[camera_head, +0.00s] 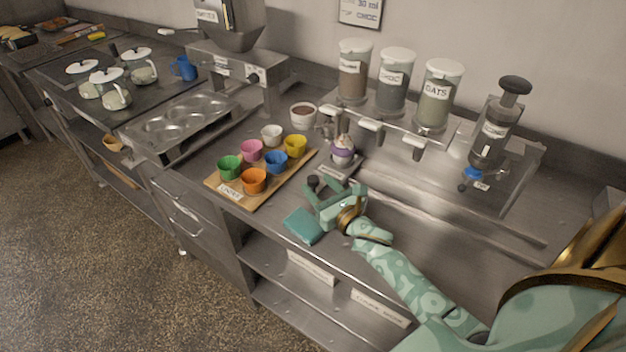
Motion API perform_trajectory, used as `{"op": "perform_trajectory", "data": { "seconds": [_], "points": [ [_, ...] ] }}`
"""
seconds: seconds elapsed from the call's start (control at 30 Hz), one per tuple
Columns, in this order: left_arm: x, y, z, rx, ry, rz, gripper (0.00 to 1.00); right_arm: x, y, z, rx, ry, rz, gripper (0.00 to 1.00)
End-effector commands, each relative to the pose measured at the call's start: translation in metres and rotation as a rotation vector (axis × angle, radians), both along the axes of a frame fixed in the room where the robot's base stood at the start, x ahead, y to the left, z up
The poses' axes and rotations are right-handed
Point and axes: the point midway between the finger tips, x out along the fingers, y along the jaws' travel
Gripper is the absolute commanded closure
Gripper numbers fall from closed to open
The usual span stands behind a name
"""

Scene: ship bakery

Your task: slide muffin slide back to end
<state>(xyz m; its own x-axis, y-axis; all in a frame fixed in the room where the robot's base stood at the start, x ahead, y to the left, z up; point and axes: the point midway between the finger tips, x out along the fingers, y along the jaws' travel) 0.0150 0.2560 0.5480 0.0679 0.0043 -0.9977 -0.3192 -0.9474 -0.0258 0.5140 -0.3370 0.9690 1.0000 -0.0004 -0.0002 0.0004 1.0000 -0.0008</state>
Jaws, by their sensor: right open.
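The muffin slide (333,172) is a small metal carriage at the left end of a long rail (470,222) on the steel counter. A purple muffin cup (342,158) with a pale, topped muffin stands upright on it, under the left end of the dispenser row. My right gripper (322,190) is open just in front of the slide, at the counter's front side. A dark knob (313,182) shows by its fingers; I cannot tell if they touch it. My left gripper is not in view.
A wooden board (238,200) with several coloured cups lies left of the gripper. Dispensers (393,82) and a plunger device (495,130) stand behind the rail. The counter along the rail looks clear.

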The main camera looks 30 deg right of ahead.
Motion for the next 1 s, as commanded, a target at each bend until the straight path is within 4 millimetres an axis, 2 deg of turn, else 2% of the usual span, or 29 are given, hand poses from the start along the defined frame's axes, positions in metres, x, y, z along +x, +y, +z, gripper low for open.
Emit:
{"op": "perform_trajectory", "data": {
  "seconds": [0.1,0.2,0.53,0.57,0.7,0.73,1.0],
  "points": [
    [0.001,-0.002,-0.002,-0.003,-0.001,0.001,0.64,0.019,0.0,0.0,0.0,-0.001,0.001,0.51],
    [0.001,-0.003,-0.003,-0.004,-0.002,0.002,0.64,0.028,0.0,0.0,0.001,0.0,0.0,0.51],
    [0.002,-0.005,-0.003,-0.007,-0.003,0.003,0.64,0.033,0.0,0.0,0.001,0.0,0.0,0.51],
    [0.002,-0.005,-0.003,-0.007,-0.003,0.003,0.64,0.033,0.0,0.0,0.001,0.0,0.0,0.54],
    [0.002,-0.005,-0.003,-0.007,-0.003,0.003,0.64,0.033,0.0,0.0,0.001,0.0,0.0,0.93],
    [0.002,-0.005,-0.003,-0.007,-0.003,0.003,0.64,0.033,0.0,0.0,0.001,0.0,0.0,1.0],
    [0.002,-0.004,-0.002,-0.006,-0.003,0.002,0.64,0.027,-0.002,-0.001,0.0,0.002,0.0,1.0]
  ]
}}
